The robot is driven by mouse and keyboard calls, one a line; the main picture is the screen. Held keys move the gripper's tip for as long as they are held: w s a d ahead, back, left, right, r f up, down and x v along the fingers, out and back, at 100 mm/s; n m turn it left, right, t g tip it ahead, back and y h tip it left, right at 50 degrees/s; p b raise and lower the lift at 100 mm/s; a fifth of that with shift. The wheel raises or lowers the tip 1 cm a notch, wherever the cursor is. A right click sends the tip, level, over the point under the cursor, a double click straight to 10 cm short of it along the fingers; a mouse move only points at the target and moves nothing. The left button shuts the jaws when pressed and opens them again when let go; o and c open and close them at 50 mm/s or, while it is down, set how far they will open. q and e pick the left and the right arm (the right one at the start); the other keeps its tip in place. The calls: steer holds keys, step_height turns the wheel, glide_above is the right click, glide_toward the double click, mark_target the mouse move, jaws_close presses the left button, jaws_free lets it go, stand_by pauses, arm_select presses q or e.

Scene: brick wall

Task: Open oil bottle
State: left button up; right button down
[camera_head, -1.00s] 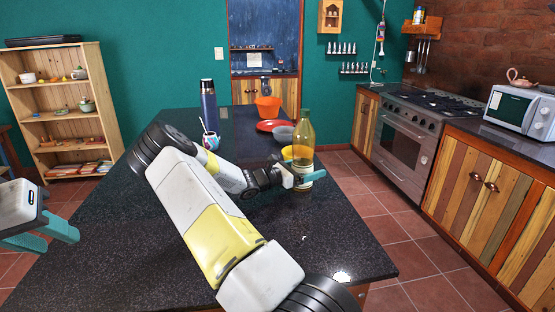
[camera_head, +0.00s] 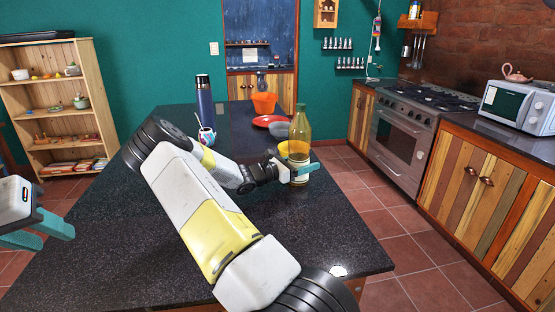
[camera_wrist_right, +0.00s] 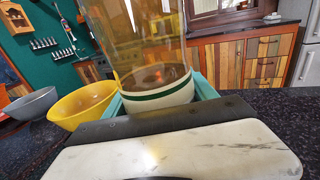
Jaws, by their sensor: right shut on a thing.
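The oil bottle (camera_head: 301,132) is a tall clear amber bottle with a narrow neck, standing upright at the right side of the dark island counter. My right gripper (camera_head: 303,173) is shut around the lower part of the bottle. In the right wrist view the bottle's lower part (camera_wrist_right: 150,50), with a white and green band, sits between the teal fingers (camera_wrist_right: 160,97); its top is out of frame. My left gripper (camera_head: 42,232) hangs at the far left, away from the bottle, fingers apart and empty.
A yellow bowl (camera_head: 284,149) is just behind the bottle, with a grey bowl (camera_head: 279,131), red plate (camera_head: 268,120) and orange bowl (camera_head: 264,103) farther back. A blue flask (camera_head: 205,101) and a cup (camera_head: 207,137) stand left of them. The counter's near left is clear (camera_head: 110,230).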

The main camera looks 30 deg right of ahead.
mark_target(304, 154)
steer(key=r, duration=0.3)
steer(key=shift+a+r, duration=0.25)
steer(key=shift+a, duration=0.15)
steer(key=s+a+r, duration=0.1)
steer(key=s+a, duration=0.2)
steer(key=a, duration=1.2)
steer(key=shift+r, duration=0.15)
steer(key=shift+s, duration=0.1)
steer(key=c, duration=0.9)
jaws_free()
jaws_close()
